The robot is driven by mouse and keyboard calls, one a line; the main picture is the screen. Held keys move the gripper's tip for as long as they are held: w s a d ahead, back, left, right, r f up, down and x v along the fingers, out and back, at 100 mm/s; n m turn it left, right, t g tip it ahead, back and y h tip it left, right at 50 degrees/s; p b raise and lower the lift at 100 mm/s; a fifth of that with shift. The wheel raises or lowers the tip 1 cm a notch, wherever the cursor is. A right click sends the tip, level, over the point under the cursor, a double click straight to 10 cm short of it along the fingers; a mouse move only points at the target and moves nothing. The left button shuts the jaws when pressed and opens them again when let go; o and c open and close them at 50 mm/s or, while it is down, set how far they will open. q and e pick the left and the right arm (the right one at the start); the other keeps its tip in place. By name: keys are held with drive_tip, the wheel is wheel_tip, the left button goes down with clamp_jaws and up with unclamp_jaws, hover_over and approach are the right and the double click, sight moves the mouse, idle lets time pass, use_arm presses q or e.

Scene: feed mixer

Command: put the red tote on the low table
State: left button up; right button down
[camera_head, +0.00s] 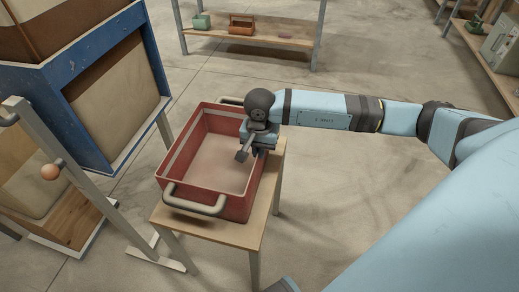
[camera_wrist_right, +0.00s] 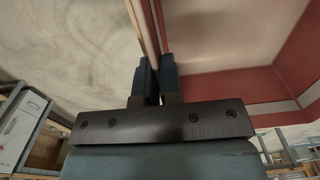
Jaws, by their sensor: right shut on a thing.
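The red tote (camera_head: 240,206) is an open, empty bin with beige handles at its near and far ends. It sits upright over the low wooden table (camera_head: 235,234) in the head view; I cannot tell for sure whether its whole base touches the top. My right gripper (camera_head: 255,150) is at the tote's right wall, shut on its rim. In the right wrist view the two fingers (camera_wrist_right: 153,82) close around the wall, with the tote's red inside (camera_wrist_right: 225,90) on the right. My left gripper is not in view.
A blue-framed machine (camera_head: 70,103) stands close to the left of the table. A shelf (camera_head: 255,40) with small bins is at the back. The floor right of the table is clear.

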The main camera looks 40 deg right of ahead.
drive_tip(key=shift+f, duration=0.15)
drive_tip(key=c, duration=1.3)
unclamp_jaws()
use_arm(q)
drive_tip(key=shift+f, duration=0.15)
use_arm(e)
drive_tip(key=shift+r, duration=0.35)
use_arm(q)
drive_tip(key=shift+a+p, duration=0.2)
drive_tip(key=shift+p, duration=0.65)
use_arm(e)
wheel_tip(320, 180, up, 12)
drive_tip(key=shift+f, duration=0.15)
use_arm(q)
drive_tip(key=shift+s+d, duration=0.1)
